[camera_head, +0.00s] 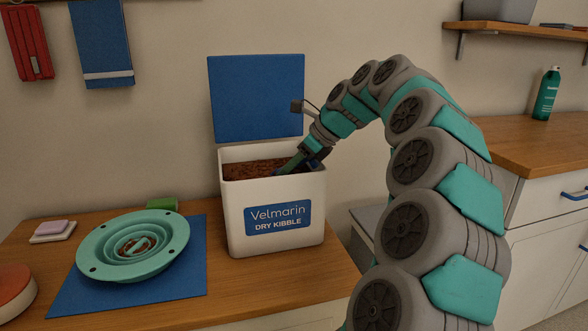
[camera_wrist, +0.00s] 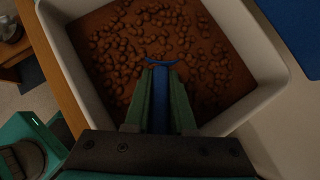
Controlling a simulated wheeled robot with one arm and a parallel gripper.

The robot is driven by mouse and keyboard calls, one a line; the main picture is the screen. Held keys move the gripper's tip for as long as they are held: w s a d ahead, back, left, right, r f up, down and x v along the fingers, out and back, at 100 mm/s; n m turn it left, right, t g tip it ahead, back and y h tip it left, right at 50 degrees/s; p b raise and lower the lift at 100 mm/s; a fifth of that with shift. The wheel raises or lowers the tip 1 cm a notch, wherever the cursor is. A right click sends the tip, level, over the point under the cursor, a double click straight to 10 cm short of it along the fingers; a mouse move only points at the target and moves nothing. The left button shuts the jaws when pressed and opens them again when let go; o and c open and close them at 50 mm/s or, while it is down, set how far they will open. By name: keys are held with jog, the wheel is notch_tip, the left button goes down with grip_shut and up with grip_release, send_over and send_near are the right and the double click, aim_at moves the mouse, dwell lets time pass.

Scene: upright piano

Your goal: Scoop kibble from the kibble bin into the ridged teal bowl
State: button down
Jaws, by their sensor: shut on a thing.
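The kibble bin (camera_head: 234,215) is a white box labelled "Velmarin Dry Kibble", with brown kibble (camera_head: 250,169) inside and its blue lid (camera_head: 256,98) standing open. My gripper (camera_head: 308,158) reaches into the bin's right side. In the wrist view, my gripper (camera_wrist: 162,80) is shut on the blue handle of a scoop (camera_wrist: 161,105), over the kibble (camera_wrist: 125,45). Only a thin curved blue edge of the scoop's head shows; its load cannot be seen. The ridged teal bowl (camera_head: 97,247) stands left of the bin, with some brown bits at its centre.
The bowl stands on a blue mat (camera_head: 190,284) on the wooden counter (camera_head: 285,284). A green block (camera_head: 162,204) is behind it, a pink soap on a dish (camera_head: 52,229) and a red round object (camera_head: 12,288) to the left. A green bottle (camera_head: 546,95) stands on the right counter.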

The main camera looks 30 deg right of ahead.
aim_at(274, 173)
jog(key=shift+w+a+f+t+y+b, duration=0.35)
jog(key=shift+w+a+f+b, duration=0.25)
jog(key=shift+w+b, duration=0.25)
jog(key=shift+s+r+t+y, duration=0.15)
jog(key=shift+t+y, duration=0.1)
jog(key=shift+t, duration=0.2)
jog(key=shift+a+f+t+y+b, duration=0.6)
jog(key=shift+t+y+b, duration=0.1)
jog(key=shift+t+y, duration=0.2)
jog(key=shift+w+r+p, duration=0.2)
jog(key=shift+r+p, duration=0.15)
jog(key=shift+p, duration=0.05)
jog(key=shift+d+r+y+p, duration=0.1)
jog(key=shift+r+y+p, duration=0.3)
jog(key=shift+r+p, duration=0.35)
jog(key=shift+t, duration=0.9)
jog(key=r+p, duration=0.1)
jog(key=r, duration=0.2)
jog(key=d+r+p, duration=0.1)
jog(key=r, duration=0.2)
jog(key=shift+s+d+r, duration=0.2)
jog(key=shift+w+a+r+y+p, duration=0.1)
jog(key=shift+r+y+p, duration=0.05)
jog(key=shift+r, duration=0.75)
jog(key=shift+a+r+y+p, duration=0.1)
jog(key=shift+r+y+p, duration=0.05)
jog(key=shift+r, duration=0.7)
